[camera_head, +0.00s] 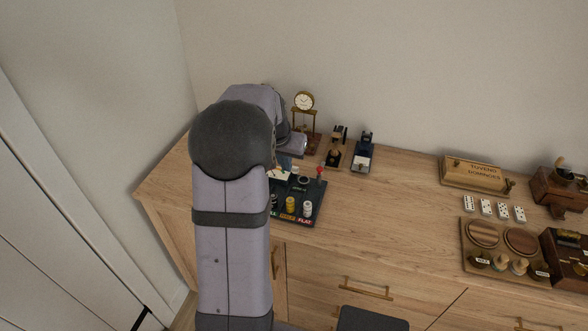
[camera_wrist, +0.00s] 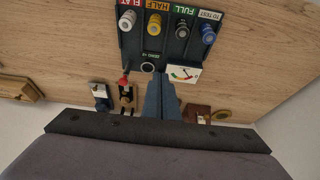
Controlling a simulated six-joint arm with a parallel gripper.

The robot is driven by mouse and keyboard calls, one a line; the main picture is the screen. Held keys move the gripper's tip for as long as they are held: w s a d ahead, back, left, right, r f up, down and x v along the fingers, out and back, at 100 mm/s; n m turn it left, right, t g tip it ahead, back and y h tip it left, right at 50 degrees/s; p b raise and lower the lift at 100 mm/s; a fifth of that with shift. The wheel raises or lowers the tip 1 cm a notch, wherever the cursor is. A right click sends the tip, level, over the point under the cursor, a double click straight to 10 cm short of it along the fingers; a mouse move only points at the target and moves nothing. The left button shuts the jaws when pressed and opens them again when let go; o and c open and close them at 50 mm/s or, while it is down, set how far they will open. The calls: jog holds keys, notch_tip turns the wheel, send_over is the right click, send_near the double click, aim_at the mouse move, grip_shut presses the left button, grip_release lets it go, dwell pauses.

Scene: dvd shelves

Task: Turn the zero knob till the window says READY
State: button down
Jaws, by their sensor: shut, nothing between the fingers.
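The dark tester panel (camera_head: 312,213) lies on the wooden cabinet top, partly hidden by my arm. The zero knob (camera_wrist: 147,67) is a small dark round knob with a light rim beside a ZERO label; it also shows in the head view (camera_head: 304,180). Next to it is a white meter window (camera_wrist: 184,73) with a needle and coloured marks; its wording is too small to read. My gripper (camera_wrist: 161,80) is shut and empty, its blue fingertips appearing between the knob and the window. Contact with the knob cannot be made out.
Several labelled cells stand on the panel, including a yellow one (camera_wrist: 154,25) and a white one (camera_wrist: 128,20). A red-tipped piece (camera_wrist: 123,80) is near the knob. A brass clock (camera_head: 304,101) and two small devices stand behind. Dominoes (camera_head: 502,210) and a wooden box are right.

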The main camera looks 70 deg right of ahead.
aim_at(295, 169)
jog(key=p+x, duration=0.3)
jog(key=x, duration=0.7)
jog(key=shift+a, duration=0.1)
jog(key=shift+d+r+p, duration=0.2)
jog(key=shift+d+p, duration=0.55)
jog(key=shift+d, duration=0.25)
jog(key=shift+d+f+p, duration=0.15)
jog(key=shift+d+p, duration=0.3)
jog(key=shift+d, duration=0.6)
